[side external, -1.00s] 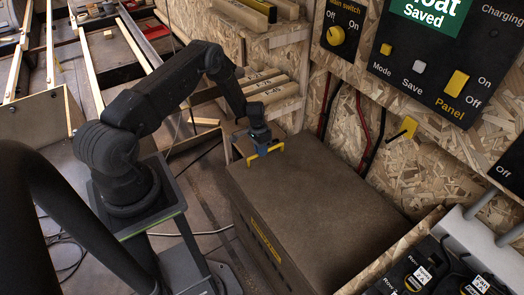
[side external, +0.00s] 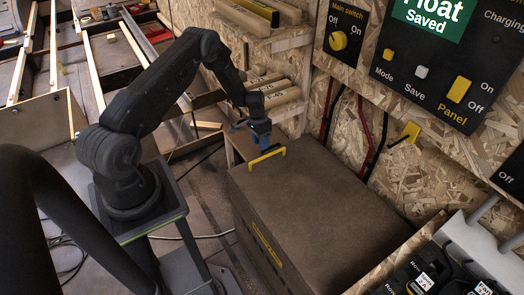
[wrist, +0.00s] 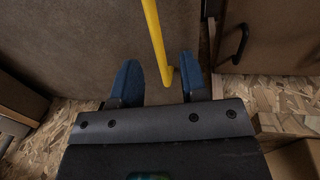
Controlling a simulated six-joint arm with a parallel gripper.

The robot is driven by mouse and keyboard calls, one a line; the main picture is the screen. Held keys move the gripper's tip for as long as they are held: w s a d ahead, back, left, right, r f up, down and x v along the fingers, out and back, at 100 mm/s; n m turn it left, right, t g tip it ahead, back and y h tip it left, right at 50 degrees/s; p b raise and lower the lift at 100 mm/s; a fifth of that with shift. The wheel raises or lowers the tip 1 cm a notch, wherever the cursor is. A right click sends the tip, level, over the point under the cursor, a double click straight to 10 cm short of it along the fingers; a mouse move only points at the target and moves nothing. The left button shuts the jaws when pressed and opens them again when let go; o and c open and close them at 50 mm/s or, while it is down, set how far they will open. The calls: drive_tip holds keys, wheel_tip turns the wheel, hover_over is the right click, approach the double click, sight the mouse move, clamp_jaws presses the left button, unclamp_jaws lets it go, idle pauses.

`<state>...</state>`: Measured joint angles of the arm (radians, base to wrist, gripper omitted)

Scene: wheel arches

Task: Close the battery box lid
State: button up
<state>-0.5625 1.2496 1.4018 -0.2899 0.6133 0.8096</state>
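The battery box (side external: 300,262) is a large brown box with a yellow label on its front. Its brown lid (side external: 325,190) lies flat on top, with no gap that I can make out. A yellow handle (side external: 267,158) stands near the lid's back left edge. It also shows in the wrist view as a yellow bar (wrist: 155,40). My gripper (side external: 262,143) is just above and behind the handle. In the wrist view, the blue fingers of my gripper (wrist: 160,82) are apart, with the handle's end between them in the picture; I see no grip on it.
The chipboard wall (side external: 340,130) with switch panels stands close behind the box. Red and black cables run down it. Shelves with rolled items (side external: 275,100) are behind my gripper. Black devices (side external: 425,270) sit at the front right. The lid's top is clear.

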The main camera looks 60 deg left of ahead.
wheel_tip(320, 180, up, 8)
drive_tip(key=a, duration=0.1)
drive_tip(key=shift+a+r, duration=0.15)
drive_tip(key=shift+a, duration=0.2)
drive_tip(key=s+d+r+t+y, duration=0.1)
drive_tip(key=d+r, duration=0.4)
drive_tip(key=r, duration=0.4)
drive_tip(key=s+d+r, duration=0.2)
drive_tip(key=d+r, duration=0.3)
drive_tip(key=r, duration=0.4)
drive_tip(key=s+d+r+t+y, duration=0.1)
drive_tip(key=d+r, duration=0.4)
drive_tip(key=r, duration=0.4)
drive_tip(key=s+d+r+t, duration=0.1)
drive_tip(key=s+d+r, duration=0.1)
drive_tip(key=s, duration=0.4)
drive_tip(key=s+d+r+t, duration=0.1)
drive_tip(key=s+d+r, duration=0.2)
drive_tip(key=s+d, duration=0.2)
drive_tip(key=s+d+r+t, duration=0.1)
drive_tip(key=s+d, duration=0.3)
drive_tip(key=s, duration=0.5)
drive_tip(key=shift+s+r+t, duration=0.25)
drive_tip(key=shift+r+t, duration=0.05)
drive_tip(key=shift+r, duration=0.5)
